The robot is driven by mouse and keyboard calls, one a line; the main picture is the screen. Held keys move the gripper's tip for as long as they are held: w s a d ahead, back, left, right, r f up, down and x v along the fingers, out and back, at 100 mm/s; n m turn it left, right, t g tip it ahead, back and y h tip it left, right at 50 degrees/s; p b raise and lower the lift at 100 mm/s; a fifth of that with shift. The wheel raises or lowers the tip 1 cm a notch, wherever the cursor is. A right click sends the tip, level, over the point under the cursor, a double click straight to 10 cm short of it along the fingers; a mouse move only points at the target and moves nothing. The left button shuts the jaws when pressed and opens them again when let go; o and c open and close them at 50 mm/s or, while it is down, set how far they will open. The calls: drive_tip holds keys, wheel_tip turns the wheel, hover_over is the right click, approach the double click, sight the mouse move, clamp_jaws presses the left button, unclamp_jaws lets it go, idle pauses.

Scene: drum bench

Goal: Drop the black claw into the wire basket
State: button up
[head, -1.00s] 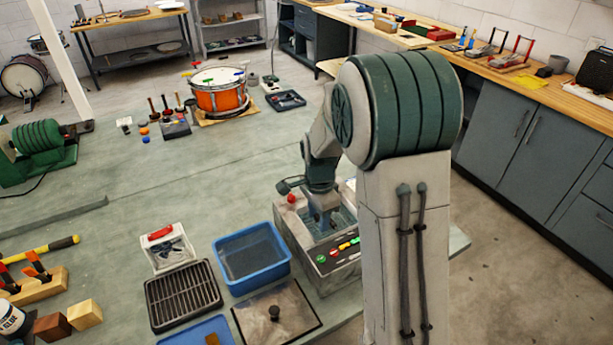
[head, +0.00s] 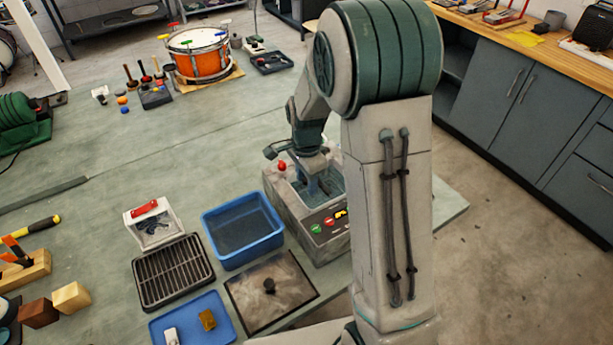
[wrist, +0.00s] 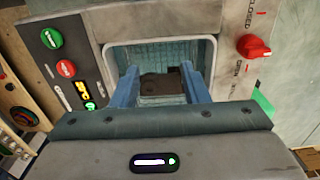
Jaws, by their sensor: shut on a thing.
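My gripper (head: 318,190) reaches down over the open tank of a grey cleaner (head: 288,212). In the wrist view, its two blue fingers (wrist: 160,88) stand on either side of a dark piece, the black claw (wrist: 158,84), and are shut on it. The claw is over the tank opening. Grid-like lines below and behind the claw look like the wire basket (wrist: 150,53) inside the tank. The basket's rim and the gap between claw and basket floor are hard to tell. In the head view my arm partly hides the tank, and the claw cannot be made out.
The cleaner has a red knob (wrist: 253,47) and green and red buttons. Left of it are a blue tub (head: 243,229), a dark lid (head: 290,283), a black rack (head: 172,272) and a white box with a red handle (head: 153,222). A drum (head: 198,56) stands farther back.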

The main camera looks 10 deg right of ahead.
idle(0.4)
drive_tip(key=o, duration=1)
drive_tip(key=shift+o, duration=0.2)
wheel_tip(320, 180, up, 14)
drive_tip(key=b, duration=0.1)
drive_tip(key=shift+b, duration=0.4)
drive_tip(key=shift+f, duration=0.1)
drive_tip(key=s+d+n+t, duration=0.1)
drive_tip(key=s+n+t, duration=0.2)
drive_tip(key=s+n, duration=1.1)
drive_tip(key=s, duration=0.6)
drive_tip(key=shift+s+d+r+n+t, duration=0.2)
drive_tip(key=shift+s+r+n+t, duration=0.1)
drive_tip(key=shift+s, duration=0.1)
